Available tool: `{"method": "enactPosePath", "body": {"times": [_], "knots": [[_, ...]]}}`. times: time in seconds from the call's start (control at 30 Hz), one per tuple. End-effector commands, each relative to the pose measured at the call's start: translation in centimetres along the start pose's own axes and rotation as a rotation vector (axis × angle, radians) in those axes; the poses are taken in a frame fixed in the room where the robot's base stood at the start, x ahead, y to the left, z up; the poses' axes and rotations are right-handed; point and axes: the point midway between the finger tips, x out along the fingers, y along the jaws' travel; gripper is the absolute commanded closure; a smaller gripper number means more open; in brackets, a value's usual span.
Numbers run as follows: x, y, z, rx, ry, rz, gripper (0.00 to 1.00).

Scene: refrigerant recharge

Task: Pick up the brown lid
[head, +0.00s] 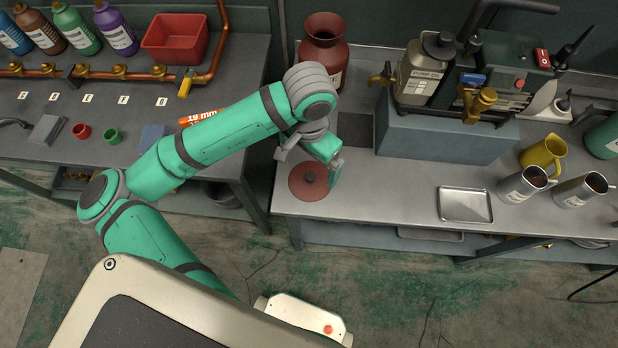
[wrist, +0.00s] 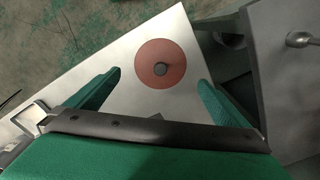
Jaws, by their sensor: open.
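The brown lid (head: 308,181) is a flat reddish-brown disc with a dark knob in its middle. It lies on the left front part of the right-hand workbench. In the wrist view the lid (wrist: 160,65) lies ahead of the fingertips, roughly midway between them. My gripper (head: 335,169) is above the bench, just right of the lid. In the wrist view my gripper (wrist: 159,78) has its two green fingers wide apart with nothing between them. No finger appears to touch the lid.
A reddish-brown jar (head: 324,45) stands behind the lid at the back of the bench. A blue-grey block with a pump (head: 445,135) is to the right. A metal tray (head: 465,205), jugs (head: 524,184) and a yellow pitcher (head: 542,155) stand farther right. A gap separates the two benches.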

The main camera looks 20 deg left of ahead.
Motion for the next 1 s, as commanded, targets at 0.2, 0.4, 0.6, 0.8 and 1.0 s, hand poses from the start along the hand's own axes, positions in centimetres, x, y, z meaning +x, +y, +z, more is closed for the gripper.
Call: {"method": "enactPosePath", "body": {"times": [0.2,0.4,0.6,0.8,1.0], "knots": [[3.2,0.0,0.0,-0.004,0.001,0.002,0.0],[4.4,0.0,-0.1,-0.004,0.003,0.0,0.0],[7.0,-0.1,-0.4,-0.005,0.001,0.002,0.0],[9.0,-0.2,-0.4,-0.006,0.002,0.001,0.0],[9.3,-0.2,-0.4,-0.004,0.002,0.0,0.0]]}}
